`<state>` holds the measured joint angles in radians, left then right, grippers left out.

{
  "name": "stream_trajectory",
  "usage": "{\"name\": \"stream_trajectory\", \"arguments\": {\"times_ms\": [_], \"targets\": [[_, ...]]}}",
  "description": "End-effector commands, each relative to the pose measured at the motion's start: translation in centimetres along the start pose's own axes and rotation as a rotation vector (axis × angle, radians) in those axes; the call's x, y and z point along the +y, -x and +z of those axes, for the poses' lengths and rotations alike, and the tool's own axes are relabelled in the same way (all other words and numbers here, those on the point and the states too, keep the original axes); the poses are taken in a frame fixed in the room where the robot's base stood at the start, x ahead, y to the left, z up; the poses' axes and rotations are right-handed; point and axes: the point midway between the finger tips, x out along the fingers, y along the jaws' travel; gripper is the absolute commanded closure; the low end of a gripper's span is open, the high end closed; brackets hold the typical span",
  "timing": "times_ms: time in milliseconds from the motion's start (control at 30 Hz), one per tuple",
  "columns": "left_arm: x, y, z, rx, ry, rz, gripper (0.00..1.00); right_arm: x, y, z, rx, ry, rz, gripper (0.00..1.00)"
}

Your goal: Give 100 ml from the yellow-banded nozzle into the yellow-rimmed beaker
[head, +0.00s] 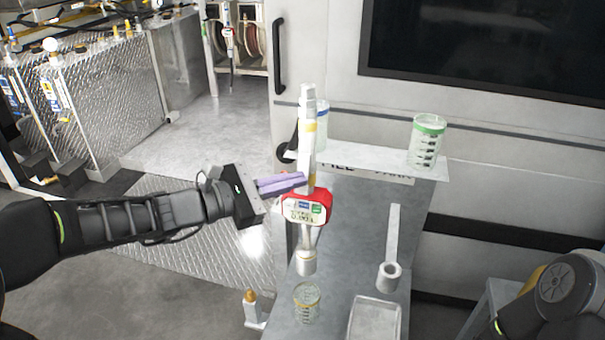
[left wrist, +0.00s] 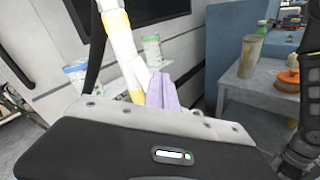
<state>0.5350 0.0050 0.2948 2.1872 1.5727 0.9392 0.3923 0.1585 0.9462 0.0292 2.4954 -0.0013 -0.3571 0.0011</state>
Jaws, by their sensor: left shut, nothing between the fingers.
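The yellow-banded nozzle (head: 309,140) is a white upright tube with a red meter body (head: 305,206) and small display. It stands nearly vertical, slightly tilted. Its lower end is just above the yellow-rimmed beaker (head: 307,303), which looks clear and stands on the grey bench. My left gripper (head: 303,181) is shut and empty, its lilac fingertips beside the tube just above the red body; I cannot tell whether they touch it. In the left wrist view, the fingers (left wrist: 164,93) lie right of the banded tube (left wrist: 125,55). The beaker's fill level is not readable. My right gripper is out of view.
A green-rimmed beaker (head: 428,145) and a blue-rimmed beaker (head: 322,128), partly behind the nozzle, stand on the back shelf. A tray (head: 374,322), a hollow holder (head: 390,276) and an orange-tipped post (head: 251,308) are around the bench. A side table (left wrist: 257,97) shows at right.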

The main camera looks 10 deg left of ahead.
Motion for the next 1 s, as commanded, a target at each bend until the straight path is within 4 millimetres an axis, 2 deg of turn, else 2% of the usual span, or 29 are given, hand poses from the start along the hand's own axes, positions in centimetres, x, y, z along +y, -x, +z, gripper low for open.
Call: {"name": "stream_trajectory", "arguments": {"times_ms": [1000], "targets": [[0.3,-0.5,-0.35,-0.001,-0.001,-0.001,1.0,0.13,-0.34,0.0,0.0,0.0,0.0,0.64]]}}
